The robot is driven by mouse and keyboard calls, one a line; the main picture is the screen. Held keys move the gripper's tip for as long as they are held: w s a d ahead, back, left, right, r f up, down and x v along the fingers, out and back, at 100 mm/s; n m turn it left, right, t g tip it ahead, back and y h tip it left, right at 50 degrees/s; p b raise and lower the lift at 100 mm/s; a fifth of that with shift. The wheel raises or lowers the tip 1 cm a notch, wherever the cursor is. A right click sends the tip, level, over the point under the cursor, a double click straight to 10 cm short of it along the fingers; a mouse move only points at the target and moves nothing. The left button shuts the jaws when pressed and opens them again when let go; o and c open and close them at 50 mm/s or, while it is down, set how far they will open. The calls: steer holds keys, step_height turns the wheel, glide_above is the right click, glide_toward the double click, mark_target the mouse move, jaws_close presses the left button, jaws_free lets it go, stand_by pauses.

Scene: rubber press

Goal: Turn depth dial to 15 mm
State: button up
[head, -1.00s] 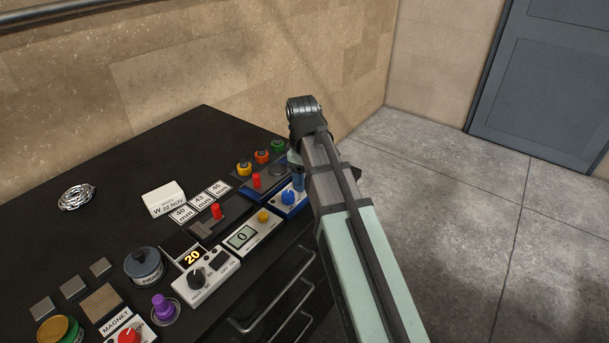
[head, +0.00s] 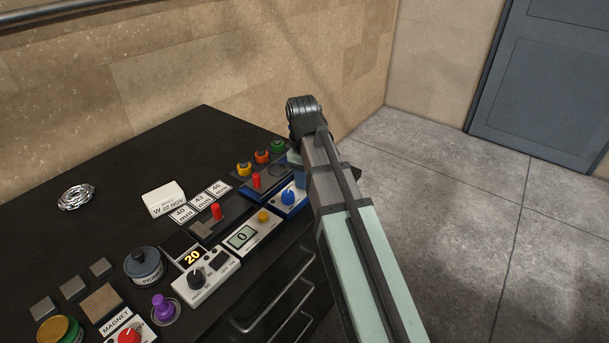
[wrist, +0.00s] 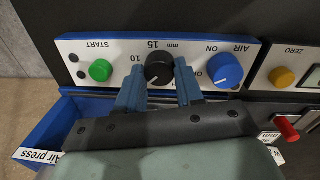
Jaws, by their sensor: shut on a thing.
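In the wrist view, the black depth dial (wrist: 159,68) sits on the white face of the air press panel, which appears upside down. The marks 10 and 15 mm (wrist: 160,44) are printed beside it. My gripper (wrist: 159,84) has its two blue fingers on either side of the dial and is shut on it. I cannot tell clearly which mark the dial's pointer faces. In the head view, my arm hides the dial and most of the fingers; the panel's blue air knob (head: 289,197) shows at the left of the arm.
A blue AIR knob (wrist: 225,70) is close on one side of the dial, and a green START button (wrist: 100,70) on the other. A yellow ZERO button (wrist: 282,78) and a red lever (wrist: 287,128) are farther right. Other controls fill the black bench (head: 100,170).

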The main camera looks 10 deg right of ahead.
steer(key=shift+m, duration=0.4)
steer(key=m, duration=0.4)
steer(key=shift+w+m, duration=0.1)
steer(key=shift+m, duration=0.3)
steer(key=m, duration=0.6)
steer(key=shift+w, duration=0.1)
steer(key=m, duration=0.5)
steer(key=shift+m+g, duration=0.3)
steer(key=shift+m, duration=0.1)
steer(key=m, duration=0.5)
steer(key=shift+d+m, duration=0.1)
steer(key=shift+m, duration=0.2)
steer(key=o, duration=1)
steer(key=shift+o, duration=0.2)
steer(key=shift+r, duration=0.15)
